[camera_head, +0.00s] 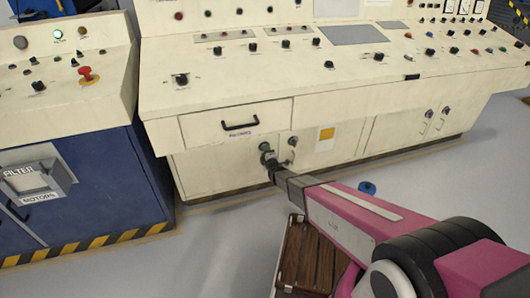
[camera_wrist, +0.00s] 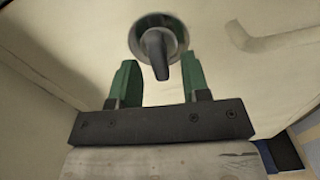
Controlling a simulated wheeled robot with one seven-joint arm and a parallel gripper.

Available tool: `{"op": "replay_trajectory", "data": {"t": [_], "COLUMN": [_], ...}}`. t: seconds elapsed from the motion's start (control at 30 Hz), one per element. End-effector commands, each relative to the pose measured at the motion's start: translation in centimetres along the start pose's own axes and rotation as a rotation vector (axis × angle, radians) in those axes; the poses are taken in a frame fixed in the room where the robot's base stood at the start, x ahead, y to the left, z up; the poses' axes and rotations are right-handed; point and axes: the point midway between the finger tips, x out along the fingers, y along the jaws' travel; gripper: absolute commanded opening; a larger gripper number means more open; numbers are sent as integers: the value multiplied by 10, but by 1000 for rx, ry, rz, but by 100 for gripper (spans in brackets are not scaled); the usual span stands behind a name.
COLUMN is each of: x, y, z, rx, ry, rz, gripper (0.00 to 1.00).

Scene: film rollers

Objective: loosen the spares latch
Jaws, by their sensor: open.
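A round metal latch (camera_wrist: 160,22) with a dark lever sits on a cream panel in the wrist view. The lever lies between the two green fingers of my gripper (camera_wrist: 160,62), with space on both sides. My gripper is open and holds nothing. In the head view my gripper (camera_head: 268,158) is at the lower cabinet doors under the drawer, and it partly hides the latch there. Another latch (camera_head: 293,141) shows just to its right. I cannot read a spares label on any door.
A drawer with a black handle (camera_head: 240,124) is just above my gripper. The blue cabinet (camera_head: 110,185) stands to the left. A brown slatted crate (camera_head: 308,262) is on the floor under my arm. Two more latches show on the right doors (camera_head: 400,130).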

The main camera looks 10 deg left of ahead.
Motion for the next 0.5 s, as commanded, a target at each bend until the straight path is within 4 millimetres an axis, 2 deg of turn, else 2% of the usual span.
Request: {"op": "replay_trajectory", "data": {"t": [0.4, 0.5], "x": [-77, -89], "y": [1, 1], "z": [-1, 0], "rx": [-1, -1], "ry": [0, 0], "rz": [-2, -2], "gripper": [43, 43]}}
